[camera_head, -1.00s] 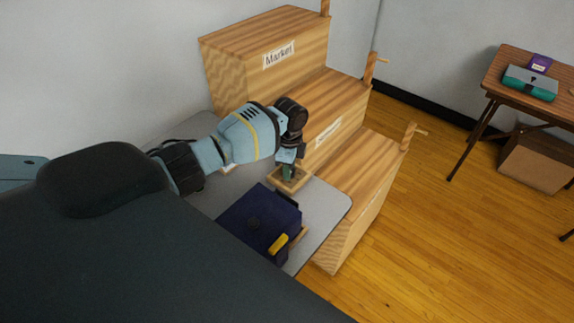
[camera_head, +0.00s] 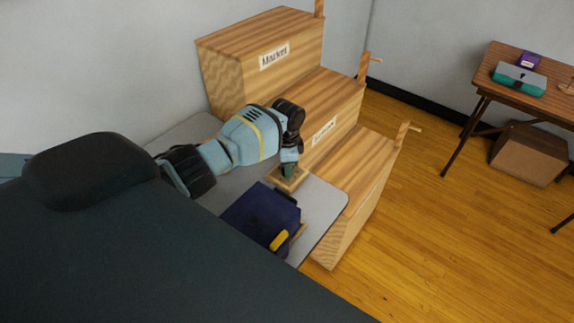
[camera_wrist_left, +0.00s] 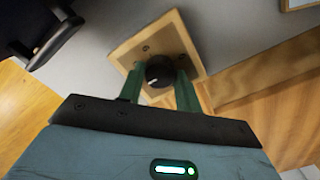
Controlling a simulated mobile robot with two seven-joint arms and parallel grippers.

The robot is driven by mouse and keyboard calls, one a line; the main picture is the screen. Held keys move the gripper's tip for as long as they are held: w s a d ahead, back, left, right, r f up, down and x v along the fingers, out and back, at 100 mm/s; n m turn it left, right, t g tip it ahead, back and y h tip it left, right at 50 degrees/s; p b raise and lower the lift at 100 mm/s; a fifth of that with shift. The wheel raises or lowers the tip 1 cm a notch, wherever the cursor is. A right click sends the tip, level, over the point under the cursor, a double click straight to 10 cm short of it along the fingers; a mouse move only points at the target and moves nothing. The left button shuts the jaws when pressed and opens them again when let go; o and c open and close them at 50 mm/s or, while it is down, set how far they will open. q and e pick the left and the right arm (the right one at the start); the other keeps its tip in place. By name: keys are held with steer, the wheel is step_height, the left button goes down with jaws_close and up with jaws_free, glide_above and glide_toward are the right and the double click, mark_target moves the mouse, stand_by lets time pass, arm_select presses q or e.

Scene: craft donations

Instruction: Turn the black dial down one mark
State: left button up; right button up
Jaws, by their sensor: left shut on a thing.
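The black dial (camera_wrist_left: 160,73) sits on a square wooden plate (camera_wrist_left: 125,55) on the grey surface, and a small pale mark shows on its face in the left wrist view. My left gripper (camera_wrist_left: 158,82) has its two green fingers on either side of the dial, shut on it. In the head view my left gripper (camera_head: 289,170) points down at the wooden plate (camera_head: 296,183), and its fingers hide the dial there. The dial's scale marks are too small to read. My right gripper is not in view.
A dark blue case (camera_head: 262,215) with a yellow latch stands beside the plate on the grey table (camera_head: 325,208). Wooden steps (camera_head: 355,165) with a "Market" label rise close behind. A brown table (camera_head: 498,64) with a teal case (camera_head: 520,79) stands far right.

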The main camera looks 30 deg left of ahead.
arm_select(q)
steer(key=o, duration=1)
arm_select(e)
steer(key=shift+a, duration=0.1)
arm_select(q)
step_height(320, 180, up, 6)
steer(key=shift+r+p, duration=0.25)
steer(key=shift+p, duration=0.3)
steer(key=shift+r, duration=0.7)
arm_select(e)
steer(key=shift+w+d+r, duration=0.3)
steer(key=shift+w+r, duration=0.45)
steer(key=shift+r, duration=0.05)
arm_select(q)
steer(key=shift+f, duration=0.1)
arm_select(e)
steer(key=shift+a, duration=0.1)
